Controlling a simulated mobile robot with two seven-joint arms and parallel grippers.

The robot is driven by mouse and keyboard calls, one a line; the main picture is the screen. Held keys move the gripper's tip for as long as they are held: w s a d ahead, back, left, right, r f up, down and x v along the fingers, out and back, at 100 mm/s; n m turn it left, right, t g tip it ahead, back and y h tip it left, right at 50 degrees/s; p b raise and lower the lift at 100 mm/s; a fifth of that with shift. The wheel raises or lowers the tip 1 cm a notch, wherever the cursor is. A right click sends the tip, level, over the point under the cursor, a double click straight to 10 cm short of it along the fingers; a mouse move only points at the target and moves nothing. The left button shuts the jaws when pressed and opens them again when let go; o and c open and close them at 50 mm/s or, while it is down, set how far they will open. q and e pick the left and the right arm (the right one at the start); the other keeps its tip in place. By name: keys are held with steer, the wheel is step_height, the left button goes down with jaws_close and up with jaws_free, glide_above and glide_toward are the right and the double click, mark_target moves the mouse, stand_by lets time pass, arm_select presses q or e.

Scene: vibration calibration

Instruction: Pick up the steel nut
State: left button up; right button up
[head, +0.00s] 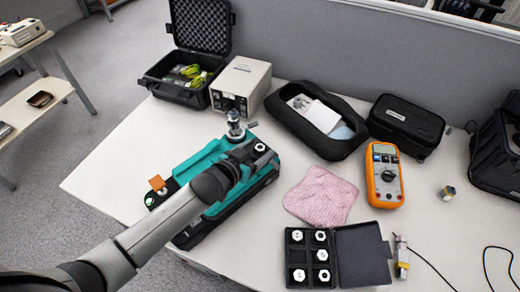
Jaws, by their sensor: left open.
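A small open black case (309,291) lies at the front of the table with its lid folded to the right. Several small pale, silvery hex pieces (322,255) sit in its foam compartments; one compartment at the left middle looks empty. They look like nuts, but I cannot tell which is the steel nut. My left arm reaches in from the lower left over a teal device (203,158). My left gripper (262,149) is open, at the device's far right end and well away from the case. Its fingers are mostly hidden. My right gripper is not in view.
A metal fitting (235,127) stands up beside my left gripper. A pink cloth (321,196) and an orange multimeter (384,178) lie behind the case. A beige instrument box (241,84) and black cases stand at the back. The left table corner is clear.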

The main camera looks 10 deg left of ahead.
arm_select(q)
jaws_close()
stand_by(0.4)
